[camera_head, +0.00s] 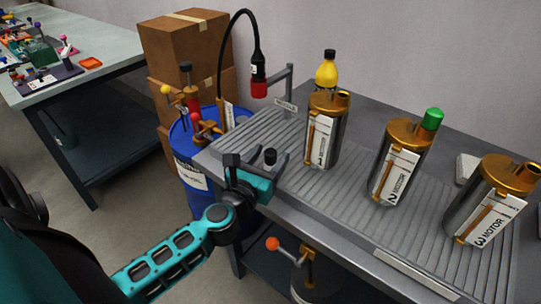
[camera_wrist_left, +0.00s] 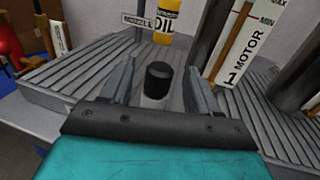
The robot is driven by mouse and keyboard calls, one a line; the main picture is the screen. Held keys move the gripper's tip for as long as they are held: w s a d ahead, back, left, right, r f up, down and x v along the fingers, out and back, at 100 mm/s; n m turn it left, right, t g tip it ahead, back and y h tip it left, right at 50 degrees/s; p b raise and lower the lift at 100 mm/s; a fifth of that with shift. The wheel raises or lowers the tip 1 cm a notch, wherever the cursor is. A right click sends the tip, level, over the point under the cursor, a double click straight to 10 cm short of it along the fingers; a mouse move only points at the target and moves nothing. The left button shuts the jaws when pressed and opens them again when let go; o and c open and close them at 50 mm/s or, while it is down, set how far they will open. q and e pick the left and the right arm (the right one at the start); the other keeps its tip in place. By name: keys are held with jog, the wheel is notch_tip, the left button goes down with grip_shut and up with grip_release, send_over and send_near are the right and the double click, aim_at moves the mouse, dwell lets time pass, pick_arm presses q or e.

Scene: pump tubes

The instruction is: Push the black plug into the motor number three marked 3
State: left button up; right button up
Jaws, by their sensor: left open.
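The black plug (camera_head: 270,156) has a dark round cap over a grey lower part. It stands upright at the front left of the ribbed bench. It also shows in the left wrist view (camera_wrist_left: 158,78). My left gripper (camera_head: 258,161) is open, its fingers one on each side of the plug in the wrist view; whether they touch it I cannot tell, but a gap shows there. Motor 3 (camera_head: 489,200) is a metal cylinder with a gold top and a small gold port, at the far right of the bench. My right gripper is not in view.
Motor 1 (camera_head: 324,130) and motor 2 (camera_head: 402,160), topped by a green plug (camera_head: 432,118), stand between the plug and motor 3. A yellow oil bottle (camera_head: 327,72) is behind motor 1. A black hose with a red nozzle (camera_head: 259,82) hangs at the back left.

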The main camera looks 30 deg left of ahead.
aim_at(273, 149)
pick_arm(q)
jog(key=shift+w+a+r, duration=0.1)
jog(key=shift+w+a, duration=0.05)
jog(key=shift+w, duration=0.75)
jog(key=shift+w+a, duration=0.15)
jog(key=shift+w, duration=0.7)
jog(key=shift+c, duration=0.3)
jog(key=c, duration=1)
jog(key=shift+r, duration=0.1)
